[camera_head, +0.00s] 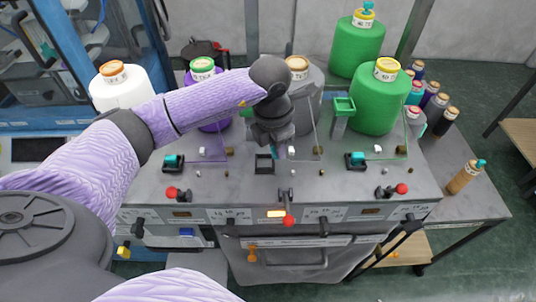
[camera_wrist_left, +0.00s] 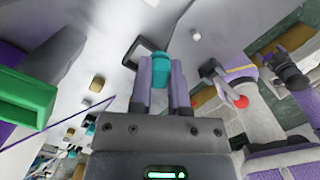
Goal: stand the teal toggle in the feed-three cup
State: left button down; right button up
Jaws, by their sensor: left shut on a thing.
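My left gripper (camera_head: 277,150) is over the middle of the machine top, shut on the teal toggle (camera_head: 280,153). In the left wrist view the toggle (camera_wrist_left: 161,71) sits between the two purple-grey fingers (camera_wrist_left: 161,88). An empty black square cup (camera_head: 264,165) is fixed on the machine top, just beside and below the toggle; it also shows in the left wrist view (camera_wrist_left: 133,58). The toggle looks apart from the cup, though the height of the gap is hard to judge. My right gripper is not in view.
Similar black holders with teal toggles stand at left (camera_head: 173,163) and right (camera_head: 356,161). Red-knobbed levers line the front, including a middle lever (camera_head: 287,207). Yarn cones stand behind, including a green cone (camera_head: 377,103). A green clip (camera_head: 344,105) rises right of the gripper.

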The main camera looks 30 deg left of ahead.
aim_at(266, 164)
pick_arm(q)
jog(key=shift+w+a+f, duration=0.2)
jog(key=shift+w, duration=0.05)
jog(key=shift+s+a+f, duration=0.1)
jog(key=shift+a, duration=0.05)
jog(key=shift+s+a+f, duration=0.1)
jog(key=shift+s+a, duration=0.35)
jog(key=shift+s+a+f, duration=0.1)
jog(key=shift+a+f, duration=0.05)
jog(key=shift+a, duration=0.15)
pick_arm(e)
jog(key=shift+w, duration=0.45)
pick_arm(q)
jog(key=shift+s+a, duration=0.1)
jog(key=shift+f, duration=0.1)
jog(key=shift+f+b, duration=0.95)
jog(key=shift+s, duration=0.1)
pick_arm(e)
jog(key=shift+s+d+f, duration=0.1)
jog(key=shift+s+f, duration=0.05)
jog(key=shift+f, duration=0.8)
